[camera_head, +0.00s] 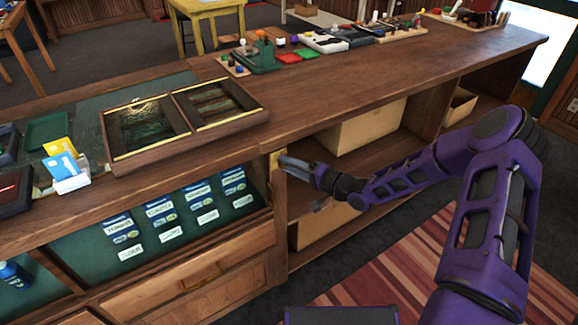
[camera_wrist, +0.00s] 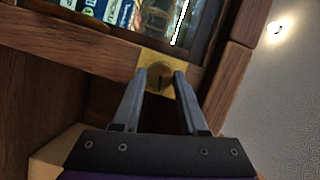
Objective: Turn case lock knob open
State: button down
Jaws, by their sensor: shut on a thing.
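In the head view the brass plate (camera_head: 275,160) shows at the right end of the glass-fronted case (camera_head: 165,215). My gripper (camera_wrist: 160,78) is at the knob, with one finger on each side, shut on it. In the head view my gripper (camera_head: 284,162) reaches the plate from the right, and its fingers partly hide the knob.
Open shelves with cardboard boxes (camera_head: 360,128) are right of the case. A striped rug (camera_head: 400,285) covers the floor in front.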

jog(key=shift+f+m+y+b, duration=0.15)
jog(key=shift+m+y+b, duration=0.35)
jog(key=shift+m, duration=0.6)
jog(key=shift+c, duration=2.4)
grip_release()
jog(key=v, duration=1.7)
jog(key=shift+s, duration=0.2)
jog(key=shift+d+f, duration=0.1)
jog(key=shift+f, duration=0.05)
